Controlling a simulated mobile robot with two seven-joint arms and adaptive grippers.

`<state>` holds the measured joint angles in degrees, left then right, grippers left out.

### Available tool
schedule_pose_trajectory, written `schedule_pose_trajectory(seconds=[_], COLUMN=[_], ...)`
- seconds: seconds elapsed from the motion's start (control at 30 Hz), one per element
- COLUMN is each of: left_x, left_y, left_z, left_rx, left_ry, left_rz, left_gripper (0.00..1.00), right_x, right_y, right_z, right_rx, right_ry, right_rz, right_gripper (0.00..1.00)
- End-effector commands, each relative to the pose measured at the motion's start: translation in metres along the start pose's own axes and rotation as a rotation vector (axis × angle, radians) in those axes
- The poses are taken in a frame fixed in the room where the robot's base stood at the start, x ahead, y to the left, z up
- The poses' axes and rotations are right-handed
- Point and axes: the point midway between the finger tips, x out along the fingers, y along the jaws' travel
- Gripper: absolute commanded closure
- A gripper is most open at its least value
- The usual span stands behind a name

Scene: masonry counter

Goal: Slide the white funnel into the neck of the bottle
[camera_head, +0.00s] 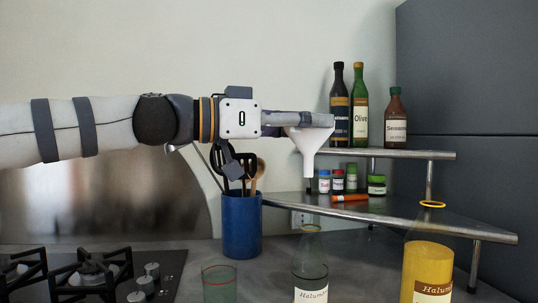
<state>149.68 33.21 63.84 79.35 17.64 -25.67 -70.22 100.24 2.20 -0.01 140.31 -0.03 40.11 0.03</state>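The white funnel (309,143) is upright with its spout down, in front of the corner shelves. My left gripper (300,119) reaches in from the left and is shut on the funnel's upper rim. A clear glass bottle (310,262) with a white label stands below the funnel in the picture. Its open neck (310,228) is well under the spout tip, with a clear gap between them. A second bottle, filled with yellow (428,262), stands to the right. Both bottles are cut off by the lower edge. My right gripper is not in view.
A blue utensil holder (241,224) stands behind, left of the clear bottle. A greenish glass (219,283) is at the front. Corner shelves (425,154) hold dark bottles (340,108) and small jars (376,184). A gas hob (95,275) lies at left.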

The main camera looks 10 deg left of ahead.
Motion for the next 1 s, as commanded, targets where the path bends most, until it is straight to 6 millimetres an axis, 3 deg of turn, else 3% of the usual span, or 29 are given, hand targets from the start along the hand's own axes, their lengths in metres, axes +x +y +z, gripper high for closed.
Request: schedule_pose_trajectory(seconds=[0.1, 0.4, 0.8, 1.0], left_x=[-0.001, -0.002, 0.000, -0.001], left_y=[0.012, 0.011, 0.008, 0.009], left_z=[-0.004, -0.003, 0.048, 0.056], left_rx=[-0.002, -0.003, -0.012, -0.006], left_ry=[-0.003, -0.004, -0.009, -0.006], left_rz=[0.048, 0.045, 0.046, 0.044], left_gripper=[0.52, 0.52, 0.52, 0.52], right_x=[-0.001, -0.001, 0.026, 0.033], right_y=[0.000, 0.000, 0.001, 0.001], right_z=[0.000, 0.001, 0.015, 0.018], right_rx=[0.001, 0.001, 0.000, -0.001], right_ry=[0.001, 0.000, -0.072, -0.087], right_rz=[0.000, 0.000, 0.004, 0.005], right_gripper=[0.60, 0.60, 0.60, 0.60])
